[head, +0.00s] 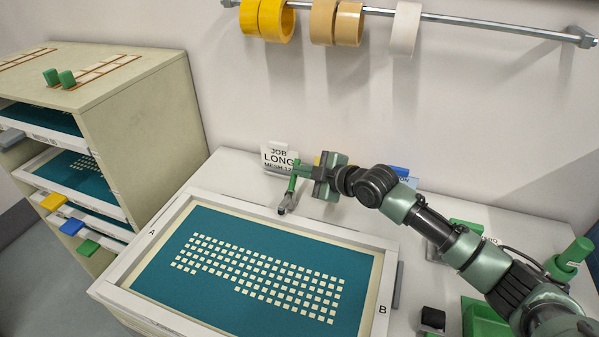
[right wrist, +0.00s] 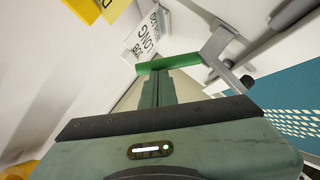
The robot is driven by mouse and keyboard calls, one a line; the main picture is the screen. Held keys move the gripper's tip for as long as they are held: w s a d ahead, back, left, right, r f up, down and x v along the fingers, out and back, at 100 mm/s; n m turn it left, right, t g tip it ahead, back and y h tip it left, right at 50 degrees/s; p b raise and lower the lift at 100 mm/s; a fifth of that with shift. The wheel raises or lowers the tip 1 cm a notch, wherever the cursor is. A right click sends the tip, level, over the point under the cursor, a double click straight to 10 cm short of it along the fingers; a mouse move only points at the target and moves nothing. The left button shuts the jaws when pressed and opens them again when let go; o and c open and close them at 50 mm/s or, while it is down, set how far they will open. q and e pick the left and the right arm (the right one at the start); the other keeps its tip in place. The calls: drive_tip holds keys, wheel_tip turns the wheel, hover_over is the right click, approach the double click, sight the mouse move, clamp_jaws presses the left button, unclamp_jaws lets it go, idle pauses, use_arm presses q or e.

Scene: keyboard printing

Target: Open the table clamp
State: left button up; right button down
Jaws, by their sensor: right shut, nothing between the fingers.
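The table clamp (head: 284,207) is a grey metal arm with a green handle (head: 292,184), at the far edge of the white-framed screen (head: 375,243). In the head view the handle stands up from the clamp. In the right wrist view the green handle (right wrist: 168,63) lies across just past the fingertips, with the grey clamp arm (right wrist: 222,48) to its right. My right gripper (head: 303,171) is shut and empty, its fingers pointing at the handle. The fingertips (right wrist: 153,76) look very close to the handle; I cannot tell whether they touch. My left gripper is not in view.
A white "JOB LONG" sign (head: 279,158) stands just behind the clamp. A wooden rack (head: 150,120) with screens stands at the left. Tape rolls hang on a rail (head: 480,22) above. A green-handled tool (head: 573,254) and a black item (head: 432,319) are at the right.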

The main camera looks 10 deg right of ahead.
drive_tip(key=shift+m+g, duration=0.6)
drive_tip(key=shift+g, duration=0.1)
drive_tip(key=w+d+f+b, duration=0.1)
drive_tip(key=b, duration=0.2)
drive_tip(key=w+d+f+b, duration=0.1)
drive_tip(key=w+f+b, duration=0.1)
drive_tip(key=b, duration=0.1)
drive_tip(key=shift+w+f, duration=0.1)
drive_tip(key=shift+w, duration=0.1)
drive_tip(key=shift+w+d+f+m+g+y+b, duration=0.2)
drive_tip(key=shift+m+g+y+b, duration=0.25)
drive_tip(key=shift+b, duration=0.35)
drive_tip(key=shift+w+d+f+b, duration=0.1)
drive_tip(key=shift+w+f+b, duration=0.05)
drive_tip(key=shift+f+b, duration=0.3)
drive_tip(key=shift+d+r, duration=0.1)
drive_tip(key=b+v, duration=0.1)
drive_tip(key=v, duration=0.6)
drive_tip(key=shift+s, duration=0.3)
